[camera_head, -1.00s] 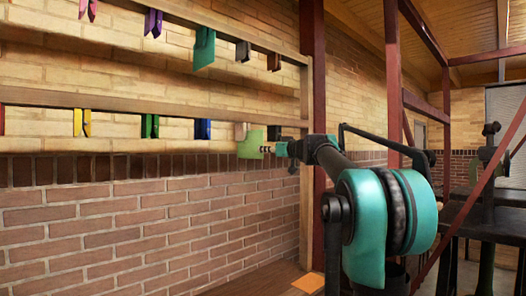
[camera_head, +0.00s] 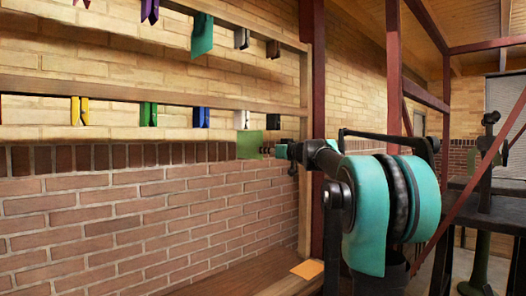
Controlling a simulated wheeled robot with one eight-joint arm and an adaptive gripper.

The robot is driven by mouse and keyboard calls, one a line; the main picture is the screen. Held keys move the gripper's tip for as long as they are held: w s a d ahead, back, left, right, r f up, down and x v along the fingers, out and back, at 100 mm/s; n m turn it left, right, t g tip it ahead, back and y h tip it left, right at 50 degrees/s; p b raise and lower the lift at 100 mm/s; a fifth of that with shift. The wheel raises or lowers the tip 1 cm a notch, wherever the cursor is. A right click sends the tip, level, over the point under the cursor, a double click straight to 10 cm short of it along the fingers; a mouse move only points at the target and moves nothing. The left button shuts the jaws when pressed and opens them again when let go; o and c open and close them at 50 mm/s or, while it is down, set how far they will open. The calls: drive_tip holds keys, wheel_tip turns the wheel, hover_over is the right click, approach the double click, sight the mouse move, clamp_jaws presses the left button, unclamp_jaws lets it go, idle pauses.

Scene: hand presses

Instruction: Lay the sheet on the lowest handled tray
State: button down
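A small green sheet (camera_head: 249,146) hangs flat in front of the brick wall, just below a white clip (camera_head: 242,118) on the lower wooden rail. My gripper (camera_head: 268,150) reaches in from the right and meets the sheet's right edge. It appears shut on that edge, though the fingertips are small and dark. The sheet's top edge is close under the clip; I cannot tell whether they touch. I see no handled tray in this view.
A teal sheet (camera_head: 202,36) hangs from the upper rail. Several coloured clips line both rails. An orange sheet (camera_head: 307,269) lies on a wooden surface (camera_head: 255,275) below. Dark red posts (camera_head: 312,110) stand beside my arm. A hand press (camera_head: 486,165) stands at the right.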

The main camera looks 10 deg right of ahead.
drive_tip(key=v, duration=0.6)
drive_tip(key=shift+s+d, duration=0.2)
drive_tip(key=shift+s, duration=0.05)
idle(0.3)
idle(0.3)
